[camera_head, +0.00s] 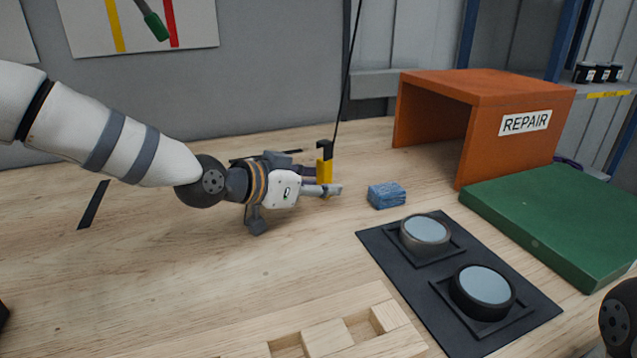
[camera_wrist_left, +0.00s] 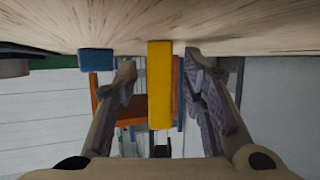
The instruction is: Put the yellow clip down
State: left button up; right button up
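The yellow clip (camera_head: 324,172) is upright on the wooden table, with a black top part. My left gripper (camera_head: 322,181) is low over the table with its fingers on either side of the clip. In the left wrist view, the yellow clip (camera_wrist_left: 160,85) shows between the two open fingers of the left gripper (camera_wrist_left: 160,78), with a gap on each side. Its end appears to meet the tabletop. My right gripper is not in view.
A blue sponge-like block (camera_head: 386,195) lies just right of the left gripper. Further right are an orange REPAIR box (camera_head: 480,88), a green slab (camera_head: 550,215) and a black mat (camera_head: 400,262) with two round fixtures. A wooden block tray (camera_head: 385,345) is in front. The left tabletop is mostly clear.

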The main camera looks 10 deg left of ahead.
pick_arm(q)
jog(key=p+v, duration=0.1)
jog(key=v, duration=0.3)
jog(key=p+v, duration=0.1)
jog(key=v, duration=0.3)
jog(key=r+p+v, duration=0.1)
jog(key=v, duration=0.3)
jog(key=shift+w+d, duration=0.1)
jog(key=shift+d, duration=0.05)
jog(key=shift+f, duration=0.35)
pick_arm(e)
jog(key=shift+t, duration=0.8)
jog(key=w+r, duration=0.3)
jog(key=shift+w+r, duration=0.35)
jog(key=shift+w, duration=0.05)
